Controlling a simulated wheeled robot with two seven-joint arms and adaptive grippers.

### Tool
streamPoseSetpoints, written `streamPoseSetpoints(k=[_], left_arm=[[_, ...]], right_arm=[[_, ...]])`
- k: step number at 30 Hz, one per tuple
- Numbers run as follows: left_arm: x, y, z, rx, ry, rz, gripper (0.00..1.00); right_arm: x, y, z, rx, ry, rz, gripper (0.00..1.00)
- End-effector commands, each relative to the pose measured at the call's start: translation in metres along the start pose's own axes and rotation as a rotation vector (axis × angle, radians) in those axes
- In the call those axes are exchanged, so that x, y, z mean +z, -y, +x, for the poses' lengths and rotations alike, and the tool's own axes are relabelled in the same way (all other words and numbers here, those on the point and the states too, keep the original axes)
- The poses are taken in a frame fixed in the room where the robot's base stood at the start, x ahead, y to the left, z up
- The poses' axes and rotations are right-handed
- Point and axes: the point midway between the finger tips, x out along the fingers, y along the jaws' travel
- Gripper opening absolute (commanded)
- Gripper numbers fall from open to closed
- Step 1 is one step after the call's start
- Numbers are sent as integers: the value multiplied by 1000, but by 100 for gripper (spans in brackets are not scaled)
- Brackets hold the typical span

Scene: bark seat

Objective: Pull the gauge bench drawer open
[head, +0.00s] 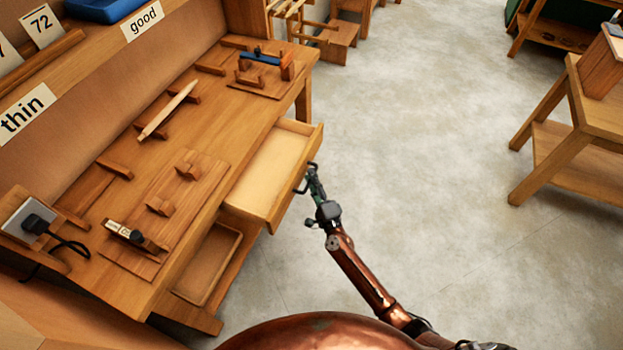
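The gauge bench (120,190) runs along the left, and its wooden drawer (275,165) stands pulled out from the front edge. The drawer's pale inside looks empty. My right gripper (309,178) is at the outer face of the drawer front (296,180), where a dark handle-like shape meets its fingers. Handle and fingers blend together, so I cannot tell whether the fingers are closed around it. My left gripper is not in view.
A lower tray (208,263) shows under the bench. A pale tapered stick (168,110) and wooden holders (160,205) are on top. A wooden stand (570,130) is at the right. Grey floor (420,130) lies open between.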

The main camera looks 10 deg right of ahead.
Motion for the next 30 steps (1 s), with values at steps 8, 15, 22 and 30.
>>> streamPoseSetpoints(k=[8,15,22,30], left_arm=[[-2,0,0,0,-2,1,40],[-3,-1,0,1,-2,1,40],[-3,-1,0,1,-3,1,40],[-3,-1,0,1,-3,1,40]], right_arm=[[0,-2,-40,4,0,0,27],[0,-1,-89,3,0,-1,27],[0,-1,-115,2,0,-1,27],[0,0,-120,1,1,0,27]])
